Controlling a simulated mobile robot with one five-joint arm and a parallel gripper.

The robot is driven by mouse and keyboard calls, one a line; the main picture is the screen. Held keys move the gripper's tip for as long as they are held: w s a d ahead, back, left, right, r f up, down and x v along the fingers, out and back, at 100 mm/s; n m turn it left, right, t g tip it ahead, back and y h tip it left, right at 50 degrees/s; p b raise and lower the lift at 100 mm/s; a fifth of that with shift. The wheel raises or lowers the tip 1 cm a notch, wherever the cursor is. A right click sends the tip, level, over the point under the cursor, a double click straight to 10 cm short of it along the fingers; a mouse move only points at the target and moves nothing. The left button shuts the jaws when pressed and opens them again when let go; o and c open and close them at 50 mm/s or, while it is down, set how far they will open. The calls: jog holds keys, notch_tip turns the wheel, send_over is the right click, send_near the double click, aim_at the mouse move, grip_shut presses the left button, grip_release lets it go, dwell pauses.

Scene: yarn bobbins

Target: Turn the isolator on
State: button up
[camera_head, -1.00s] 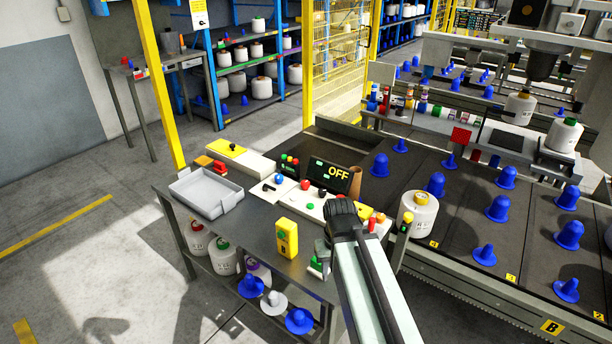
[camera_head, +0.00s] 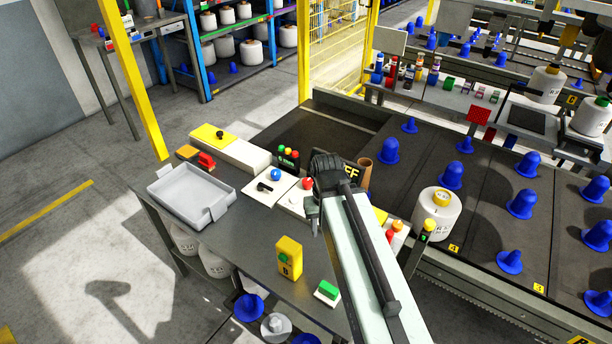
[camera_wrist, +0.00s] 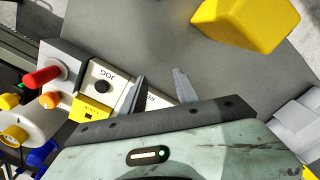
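A row of control panels runs along the back of the grey table. A yellow panel (camera_head: 212,135) carries a black knob (camera_head: 220,134). A white panel (camera_head: 268,188) carries a blue button (camera_head: 275,174) and a black switch (camera_head: 264,187). I cannot tell which control is the isolator. A dark display (camera_head: 351,173) is partly hidden by my arm; only "FF" shows. My gripper (camera_head: 313,210) is above the panels' front edge, left of my arm.
A grey tray (camera_head: 192,196) lies at the table's left. A yellow box (camera_head: 289,257) and a green-topped block (camera_head: 327,292) stand in front. A white bobbin (camera_head: 437,213) and blue cones (camera_head: 450,176) stand at the right. Bare table lies between tray and yellow box.

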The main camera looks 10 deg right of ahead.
jog(key=o, duration=0.4)
jog(key=shift+w, duration=0.3)
notch_tip(320, 180, up, 4)
jog(key=n+p, duration=0.4)
jog(key=n, duration=1.3)
send_over(308, 181)
jog(key=shift+s+a+f, duration=0.1)
jog(key=shift+s, duration=0.05)
jog(key=shift+w+n, duration=0.3)
jog(key=shift+n, duration=0.2)
notch_tip(308, 181, down, 8)
jog(key=b, duration=0.8)
grip_shut()
